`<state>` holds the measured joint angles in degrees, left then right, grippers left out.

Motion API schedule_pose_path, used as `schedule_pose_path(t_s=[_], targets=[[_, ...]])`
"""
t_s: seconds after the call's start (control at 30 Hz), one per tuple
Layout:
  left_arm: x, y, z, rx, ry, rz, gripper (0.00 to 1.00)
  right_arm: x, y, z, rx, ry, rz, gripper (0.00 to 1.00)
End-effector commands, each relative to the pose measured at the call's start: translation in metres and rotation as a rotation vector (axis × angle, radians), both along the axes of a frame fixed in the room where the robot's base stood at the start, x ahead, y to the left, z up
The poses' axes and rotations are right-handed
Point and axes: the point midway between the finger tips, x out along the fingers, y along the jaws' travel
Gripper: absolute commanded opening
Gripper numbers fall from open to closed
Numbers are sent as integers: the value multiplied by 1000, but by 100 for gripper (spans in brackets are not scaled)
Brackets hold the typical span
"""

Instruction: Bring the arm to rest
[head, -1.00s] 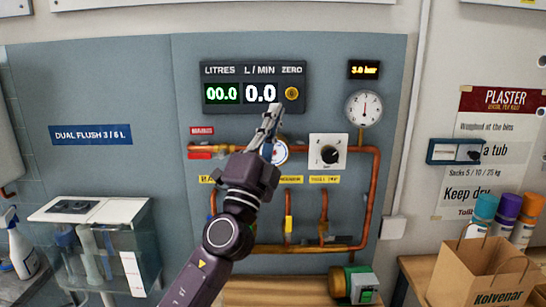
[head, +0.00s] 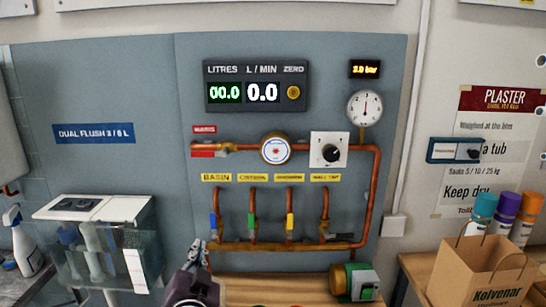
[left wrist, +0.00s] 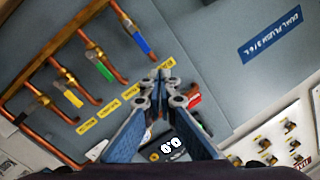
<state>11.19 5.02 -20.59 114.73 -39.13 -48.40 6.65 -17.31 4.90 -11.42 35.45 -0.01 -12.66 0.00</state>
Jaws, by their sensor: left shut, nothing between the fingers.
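My left gripper (head: 197,252) is low in the head view, below the copper pipe rig, its fingers pointing up. In the left wrist view my left gripper (left wrist: 165,82) has its two blue fingers together at the tips with nothing between them. The display panel (head: 256,86) on the wall reads 00.0 litres and 0.0 L/min, with a round yellow zero button (head: 293,92) at its right. The panel (left wrist: 175,143) also shows behind the fingers in the left wrist view. My right gripper is in neither view.
Copper pipes (head: 375,190) with several coloured valve levers, a round meter (head: 275,149), a black knob (head: 330,153) and a pressure gauge (head: 364,108) are on the wall. A clear cistern (head: 100,245) stands left; a paper bag (head: 480,275) stands right. A green-ended pump (head: 355,282) sits below.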

Motion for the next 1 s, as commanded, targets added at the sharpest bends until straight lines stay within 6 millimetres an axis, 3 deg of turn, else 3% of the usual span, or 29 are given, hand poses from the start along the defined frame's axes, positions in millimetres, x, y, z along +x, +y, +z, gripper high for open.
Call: schedule_pose_path(t_s=[0.03, 0.2, 0.3, 0.4, 0.6, 0.83, 1.0], targets=[[-19, 11, -35, -47, 88, 20, 0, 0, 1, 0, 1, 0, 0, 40], [-96, 34, -138, -195, 394, 75, 0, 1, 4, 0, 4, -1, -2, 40], [-153, 39, -187, -269, 573, 96, 0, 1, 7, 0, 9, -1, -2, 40], [-206, 40, -221, -326, 729, 108, 0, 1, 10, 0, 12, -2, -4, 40], [-292, 35, -257, -398, 961, 112, 0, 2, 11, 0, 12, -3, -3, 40], [-374, 27, -273, -452, 1170, 104, 0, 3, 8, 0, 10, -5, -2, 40], [-365, 25, -313, -450, 1186, 106, 0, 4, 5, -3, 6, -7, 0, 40]])
